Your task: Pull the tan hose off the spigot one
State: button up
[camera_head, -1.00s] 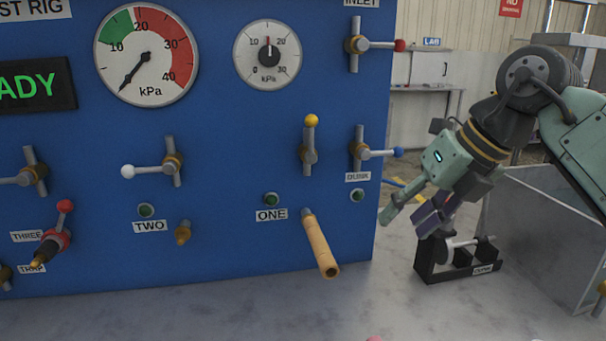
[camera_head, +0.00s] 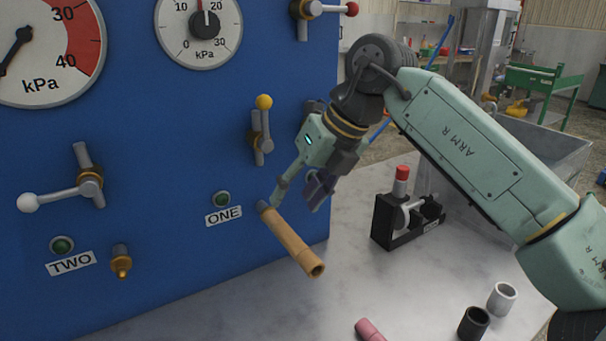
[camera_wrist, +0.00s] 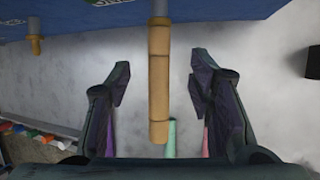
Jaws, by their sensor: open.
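The tan hose (camera_head: 291,240) sits on the spigot labelled ONE (camera_head: 264,207) on the blue panel and slants down and outward, its open end free. My gripper (camera_head: 296,196) is open close by the hose at its upper part in the head view. In the wrist view the hose (camera_wrist: 159,85) hangs down the middle between the two spread fingers of my gripper (camera_wrist: 159,85), with a gap on both sides. The grey spigot end (camera_wrist: 159,9) shows above it at the panel.
The bare spigot TWO (camera_head: 121,262) is to the left. A yellow-knobbed valve (camera_head: 262,125) is above the hose. A black stand (camera_head: 405,220) with a red-topped part is at right.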

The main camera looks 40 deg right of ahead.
aim_at(285, 224)
jog(key=p+x, duration=0.1)
jog(key=x, duration=0.6)
jog(key=shift+w+r, duration=0.1)
jog(key=shift+c, duration=0.4)
grip_shut()
dwell(0.5)
dwell(0.3)
jog(key=c, duration=0.5)
grip_release()
grip_shut()
jog(key=shift+s+a+b, duration=0.1)
jog(key=shift+s+b, duration=0.25)
jog(key=shift+s, duration=0.55)
dwell(0.9)
